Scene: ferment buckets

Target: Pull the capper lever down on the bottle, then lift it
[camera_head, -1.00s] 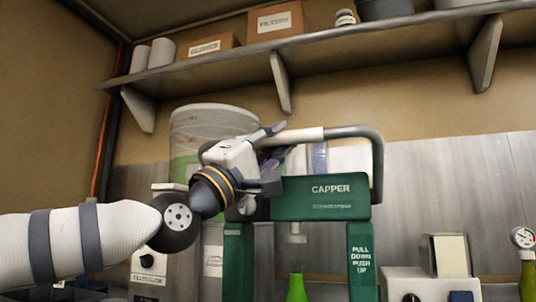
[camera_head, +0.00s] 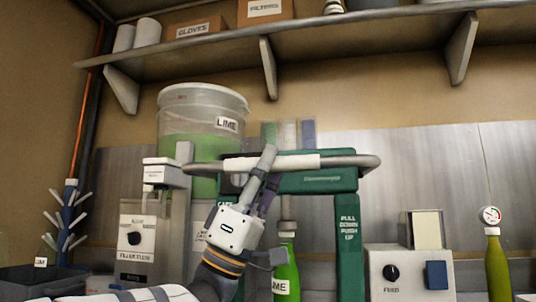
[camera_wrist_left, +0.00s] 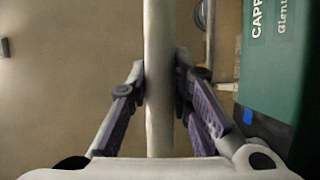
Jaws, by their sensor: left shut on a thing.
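The green capper (camera_head: 348,240) stands in the middle of the head view, with its "PULL DOWN PUSH UP" label on the right post. Its lever (camera_head: 345,160) is a grey bar with a white grip sleeve, level across the front of the capper's top and hiding part of its lettering. My left gripper (camera_head: 264,172) is shut on the lever's white sleeve from below. In the left wrist view the pale bar (camera_wrist_left: 159,80) runs between the fingers (camera_wrist_left: 159,85). A green bottle (camera_head: 288,268) labelled "LIME" stands upright under the capper head. My right gripper is not in view.
A lime bucket (camera_head: 200,105) stands behind at the left, near a filler station (camera_head: 137,250). A control box (camera_head: 410,275) and a bottle with a gauge (camera_head: 497,265) stand at the right. A shelf (camera_head: 200,45) runs overhead.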

